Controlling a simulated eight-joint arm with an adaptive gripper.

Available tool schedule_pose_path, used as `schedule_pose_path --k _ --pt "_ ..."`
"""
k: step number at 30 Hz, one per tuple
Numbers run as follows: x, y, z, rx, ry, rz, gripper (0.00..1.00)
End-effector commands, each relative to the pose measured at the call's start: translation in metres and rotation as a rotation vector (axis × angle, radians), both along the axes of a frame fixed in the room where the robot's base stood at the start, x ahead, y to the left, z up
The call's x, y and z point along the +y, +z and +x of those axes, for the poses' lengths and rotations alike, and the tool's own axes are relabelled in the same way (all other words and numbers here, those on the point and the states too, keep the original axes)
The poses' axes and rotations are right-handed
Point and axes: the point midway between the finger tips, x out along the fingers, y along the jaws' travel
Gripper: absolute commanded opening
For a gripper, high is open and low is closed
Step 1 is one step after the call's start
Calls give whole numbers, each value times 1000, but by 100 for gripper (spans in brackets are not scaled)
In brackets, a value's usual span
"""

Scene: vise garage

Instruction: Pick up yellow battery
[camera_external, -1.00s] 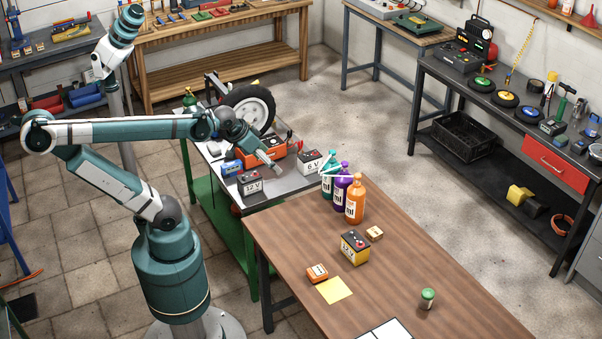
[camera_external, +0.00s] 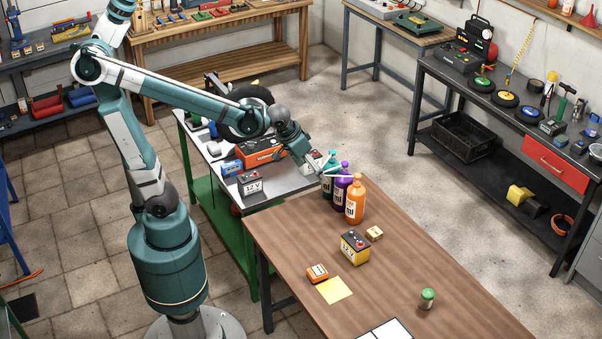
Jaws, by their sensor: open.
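The yellow battery (camera_external: 355,248) has a dark top and a yellow body. It stands upright on the brown wooden table (camera_external: 400,270), near its middle. My gripper (camera_external: 335,173) is open, at the far left end of that table beside the green, purple and orange bottles. It is up and to the left of the yellow battery, well apart from it. The fingers are small in this view and partly blend with the bottles.
The purple bottle (camera_external: 343,183) and orange bottle (camera_external: 355,199) stand between my gripper and the battery. A small wooden block (camera_external: 374,233), an orange box (camera_external: 317,273), a yellow sheet (camera_external: 334,290) and a green-lidded jar (camera_external: 427,299) lie around the battery. The table's right part is mostly clear.

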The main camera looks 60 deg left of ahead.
Motion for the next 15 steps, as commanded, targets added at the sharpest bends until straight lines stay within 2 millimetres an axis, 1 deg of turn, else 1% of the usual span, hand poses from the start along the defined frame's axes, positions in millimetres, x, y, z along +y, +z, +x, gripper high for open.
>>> schedule_pose_path --k 1,8,15 --pt "-12 3 4 5 -3 0 81" --pt "-59 -2 18 25 1 7 81" --pt "-110 -11 27 42 7 15 81"
